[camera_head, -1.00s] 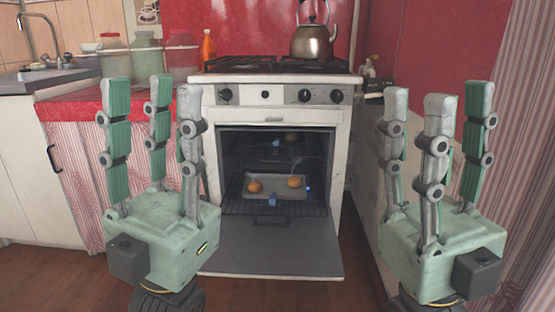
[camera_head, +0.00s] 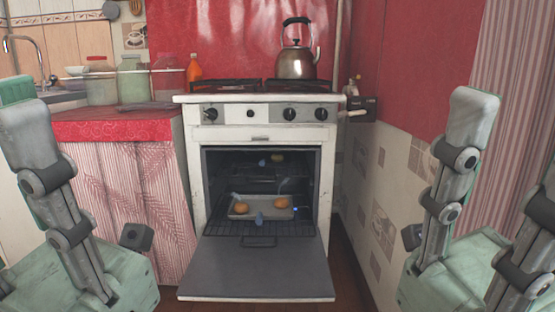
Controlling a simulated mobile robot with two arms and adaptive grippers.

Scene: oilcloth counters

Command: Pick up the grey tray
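The grey tray (camera_head: 262,213) lies on the rack inside the open oven in the middle of the view. Two round orange-brown items rest on it, one at its left and one at its right. My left gripper (camera_head: 50,180) is at the left edge, partly cut off, with its visible fingers upright. My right gripper (camera_head: 500,190) is at the right edge, also partly cut off. Both stand well in front of the oven and to its sides, apart from the tray. No object shows in either gripper.
The lowered oven door (camera_head: 256,272) juts out in front below the tray. A kettle (camera_head: 296,60) stands on the stove top. Jars (camera_head: 133,82) and an orange bottle (camera_head: 194,70) stand on the red counter (camera_head: 115,125) at the left. A tiled wall (camera_head: 385,190) bounds the right side.

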